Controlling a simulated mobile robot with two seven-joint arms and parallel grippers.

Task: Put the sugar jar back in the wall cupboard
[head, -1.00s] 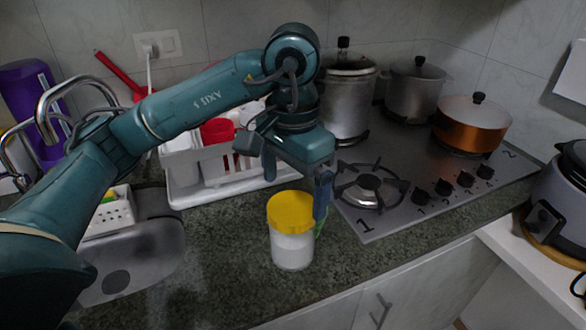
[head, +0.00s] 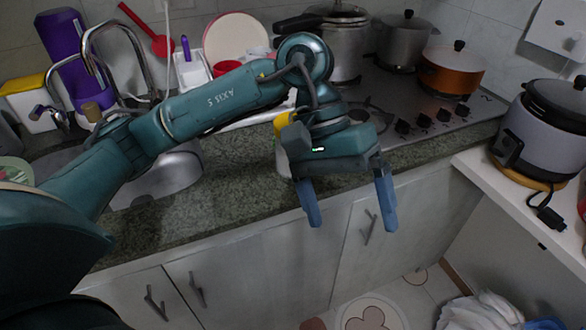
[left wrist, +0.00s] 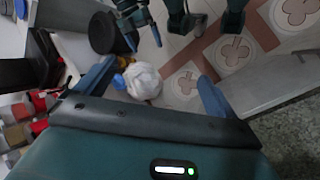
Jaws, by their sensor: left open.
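The sugar jar, with a yellow lid (head: 281,123) and whitish body, stands on the granite counter (head: 235,190), mostly hidden behind my left gripper. My left gripper (head: 350,222) is open and empty, in front of the jar and over the counter's front edge, fingers pointing down and forward. The wall cupboard is not in view.
The hob (head: 425,125) with several pots is at the back right, the sink (head: 165,175) at the left. A rice cooker (head: 545,130) stands on a white shelf at the right. Lower cabinet doors (head: 250,275) are shut. A white bundle (head: 480,312) lies on the floor.

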